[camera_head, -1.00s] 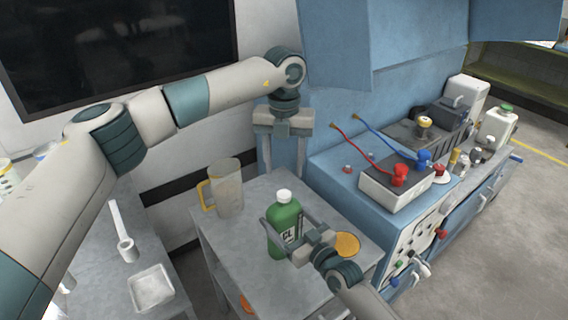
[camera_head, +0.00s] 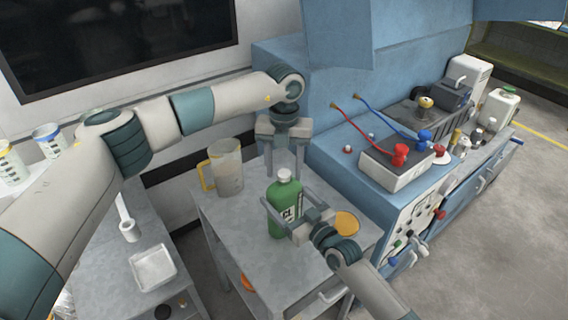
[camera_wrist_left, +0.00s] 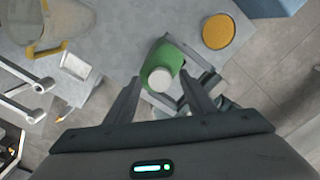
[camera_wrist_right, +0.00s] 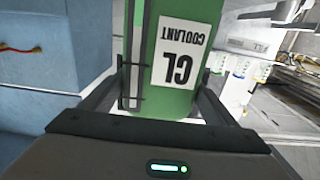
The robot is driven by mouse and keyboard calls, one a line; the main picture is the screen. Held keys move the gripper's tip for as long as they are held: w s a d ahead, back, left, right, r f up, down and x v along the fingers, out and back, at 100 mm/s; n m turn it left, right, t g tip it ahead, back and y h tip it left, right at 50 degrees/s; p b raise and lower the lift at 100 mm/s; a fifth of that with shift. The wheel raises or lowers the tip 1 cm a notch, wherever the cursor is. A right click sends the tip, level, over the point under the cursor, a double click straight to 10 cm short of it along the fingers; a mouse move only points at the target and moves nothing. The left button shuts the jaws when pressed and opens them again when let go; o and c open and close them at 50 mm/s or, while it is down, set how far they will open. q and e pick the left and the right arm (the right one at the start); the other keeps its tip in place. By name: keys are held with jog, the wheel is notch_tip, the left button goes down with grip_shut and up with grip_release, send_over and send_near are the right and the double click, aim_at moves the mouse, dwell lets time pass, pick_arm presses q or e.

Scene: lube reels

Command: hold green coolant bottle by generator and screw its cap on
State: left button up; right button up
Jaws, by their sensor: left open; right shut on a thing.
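The green coolant bottle (camera_head: 286,212) is upright over the grey table, with a white cap (camera_head: 284,175) on its top. How tight the cap sits cannot be told. My right gripper (camera_head: 284,195) is shut on the bottle's body from the front right; the right wrist view shows the labelled bottle (camera_wrist_right: 172,55) between its fingers. My left gripper (camera_head: 284,175) points down from above, open and empty. In the left wrist view the white cap (camera_wrist_left: 160,79) lies between and beyond its spread fingers, apparently untouched.
A clear jug with a yellow handle (camera_head: 226,168) stands at the table's back left. A yellow-orange disc (camera_head: 346,224) lies right of the bottle. A white tray (camera_head: 153,268) is on the lower left surface. The blue cabinet (camera_head: 350,165) borders the table's right side.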

pick_arm(q)
jog(key=shift+c, duration=0.3)
jog(key=c, duration=1.1)
jog(key=m, duration=0.5)
jog(key=shift+m, duration=0.4)
jog(key=m, duration=0.6)
jog(key=o, duration=1.2)
jog(key=shift+r, duration=2.2)
